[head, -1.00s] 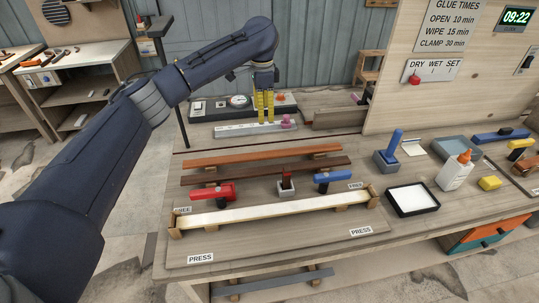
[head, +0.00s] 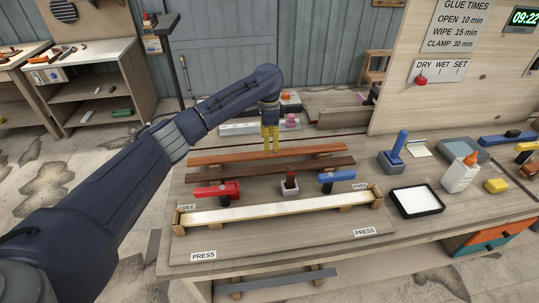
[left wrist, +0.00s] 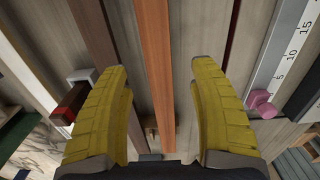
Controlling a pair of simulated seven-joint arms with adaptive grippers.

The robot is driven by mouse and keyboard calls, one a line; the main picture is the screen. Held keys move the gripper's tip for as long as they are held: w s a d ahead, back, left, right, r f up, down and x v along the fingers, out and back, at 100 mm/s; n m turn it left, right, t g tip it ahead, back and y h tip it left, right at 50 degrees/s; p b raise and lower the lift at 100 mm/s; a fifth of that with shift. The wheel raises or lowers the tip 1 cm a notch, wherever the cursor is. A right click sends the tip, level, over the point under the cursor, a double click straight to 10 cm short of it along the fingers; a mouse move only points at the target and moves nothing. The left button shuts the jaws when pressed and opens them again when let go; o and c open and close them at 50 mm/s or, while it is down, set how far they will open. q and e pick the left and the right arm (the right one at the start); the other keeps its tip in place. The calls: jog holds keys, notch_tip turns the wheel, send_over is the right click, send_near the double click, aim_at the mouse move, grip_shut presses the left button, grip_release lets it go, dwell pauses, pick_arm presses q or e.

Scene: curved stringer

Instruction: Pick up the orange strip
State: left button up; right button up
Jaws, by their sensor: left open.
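The orange strip (head: 230,158) lies across small wooden supports at the back of the bench board, with a darker brown strip (head: 230,173) parallel in front of it. My right gripper is not in view.
A red clamp (head: 217,190), a small block with a brush (head: 290,184) and a blue clamp (head: 336,177) sit in front of the strips. A long pale strip (head: 270,211) lies nearest the front. A ruler (left wrist: 280,52) and pink piece (left wrist: 262,103) lie behind.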

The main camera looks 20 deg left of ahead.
aim_at(270, 154)
pick_arm(q)
notch_tip(270, 154, down, 4)
jog(key=shift+s+d+r, duration=0.15)
jog(key=shift+r, duration=0.05)
jog(key=shift+f, duration=0.8)
grip_shut()
